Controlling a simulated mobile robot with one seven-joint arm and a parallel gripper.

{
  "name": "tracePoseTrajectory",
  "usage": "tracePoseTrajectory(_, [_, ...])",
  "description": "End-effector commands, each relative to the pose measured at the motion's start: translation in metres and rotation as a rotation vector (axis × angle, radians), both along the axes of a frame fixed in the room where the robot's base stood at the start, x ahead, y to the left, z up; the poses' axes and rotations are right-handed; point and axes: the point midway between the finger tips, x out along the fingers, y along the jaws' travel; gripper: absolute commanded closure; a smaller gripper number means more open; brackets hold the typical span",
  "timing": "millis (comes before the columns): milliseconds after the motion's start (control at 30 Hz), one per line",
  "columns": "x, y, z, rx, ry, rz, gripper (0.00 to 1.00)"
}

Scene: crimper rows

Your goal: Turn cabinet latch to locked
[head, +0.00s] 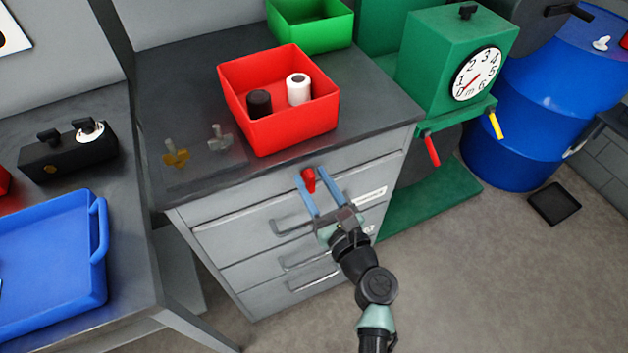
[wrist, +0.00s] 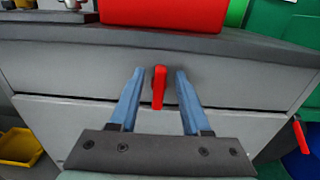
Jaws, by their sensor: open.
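The cabinet latch is a red handle (head: 309,180) on the top front of the grey drawer cabinet (head: 240,225). In the wrist view my gripper (wrist: 158,78) has a visible gap between each finger and the handle. I cannot tell whether the fingertips touch the cabinet front.
A red bin (head: 290,130) with a black and a white cylinder stands on the cabinet top. A green machine with a dial (head: 440,65) and a blue barrel (head: 560,110) stand to the right. A blue tray (head: 50,262) lies on the left bench.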

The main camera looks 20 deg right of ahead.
Motion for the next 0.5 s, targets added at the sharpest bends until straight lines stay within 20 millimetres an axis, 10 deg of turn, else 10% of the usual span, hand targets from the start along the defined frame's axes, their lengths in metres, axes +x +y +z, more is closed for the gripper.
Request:
tracePoseTrajectory(300, [-0.0005,0.0,-0.0001,0.0,0.0,0.0,0.99])
tracePoseTrajectory(500, [-0.0006,0.0001,-0.0002,0.001,0.0,0.0,1.0])
